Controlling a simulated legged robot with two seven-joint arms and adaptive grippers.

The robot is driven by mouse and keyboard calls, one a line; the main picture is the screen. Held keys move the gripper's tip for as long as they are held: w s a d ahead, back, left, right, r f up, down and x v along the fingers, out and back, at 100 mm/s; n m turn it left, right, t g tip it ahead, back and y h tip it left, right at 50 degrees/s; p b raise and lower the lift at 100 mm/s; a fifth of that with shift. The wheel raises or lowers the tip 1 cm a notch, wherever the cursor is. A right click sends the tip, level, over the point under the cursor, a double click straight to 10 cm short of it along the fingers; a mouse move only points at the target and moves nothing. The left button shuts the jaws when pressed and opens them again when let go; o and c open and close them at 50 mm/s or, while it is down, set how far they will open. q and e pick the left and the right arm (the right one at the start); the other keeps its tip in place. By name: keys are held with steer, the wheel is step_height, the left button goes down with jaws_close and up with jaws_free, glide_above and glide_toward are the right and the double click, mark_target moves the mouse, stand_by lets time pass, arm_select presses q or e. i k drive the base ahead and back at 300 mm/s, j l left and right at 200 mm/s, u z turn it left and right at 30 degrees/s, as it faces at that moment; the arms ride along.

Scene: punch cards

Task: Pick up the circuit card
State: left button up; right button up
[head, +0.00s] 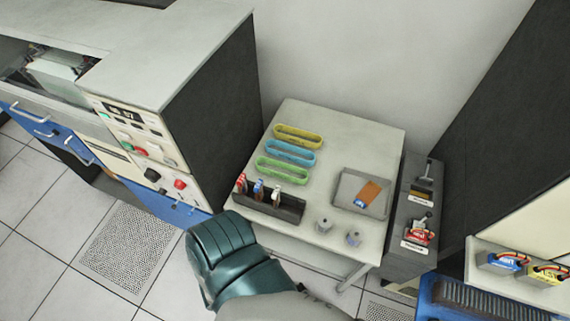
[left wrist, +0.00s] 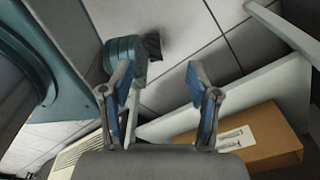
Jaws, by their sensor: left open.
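An orange-brown card with a blue end (head: 370,194), which looks like the circuit card, lies in a shallow grey tray (head: 346,185) at the right side of the white table (head: 345,125). My left gripper (left wrist: 158,75) is open and empty in the left wrist view, its two blue-padded fingers apart. That view shows floor and a cardboard box, not the card. No gripper shows in the head view; only a teal part of my body is at the bottom. My right gripper is not in view.
Yellow (head: 298,136), blue (head: 290,152) and green (head: 283,170) holders lie on the table. A dark rack (head: 270,206) and two small grey cylinders (head: 323,225) stand near its front. A cardboard box (left wrist: 265,142) shows in the wrist view. A control cabinet (head: 205,100) stands left.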

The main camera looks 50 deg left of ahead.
mark_target(258, 190)
steer(key=u, duration=2.15)
steer(key=z, duration=2.85)
steer(key=u, duration=2.85)
steer(key=k+l+u, duration=0.1)
steer(key=k+l, duration=0.05)
